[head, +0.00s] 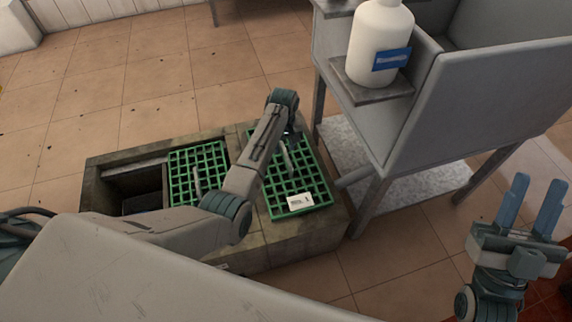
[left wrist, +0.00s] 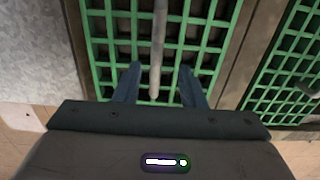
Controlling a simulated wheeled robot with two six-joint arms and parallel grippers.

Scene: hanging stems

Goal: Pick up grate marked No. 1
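The green grate (head: 313,183) with a white label (head: 299,202) lies at the right end of the stone trough; the label's last character looks like 1, the rest is too small to read. A grey bar handle (head: 287,160) stands on it. My left gripper (head: 291,138) is over this grate, partly hidden by its own arm. In the left wrist view its two fingers (left wrist: 159,84) are open, one on each side of the handle (left wrist: 158,50), with gaps between. My right gripper (head: 535,192) is open and empty at the right, away from the grates.
A second green grate (head: 190,165) with a handle lies left of it on the trough (head: 285,243); the trough's left end is an open pit (head: 137,188). A grey metal stand (head: 440,110) with a white bottle (head: 379,45) rises close on the right. Tiled floor behind is mostly free.

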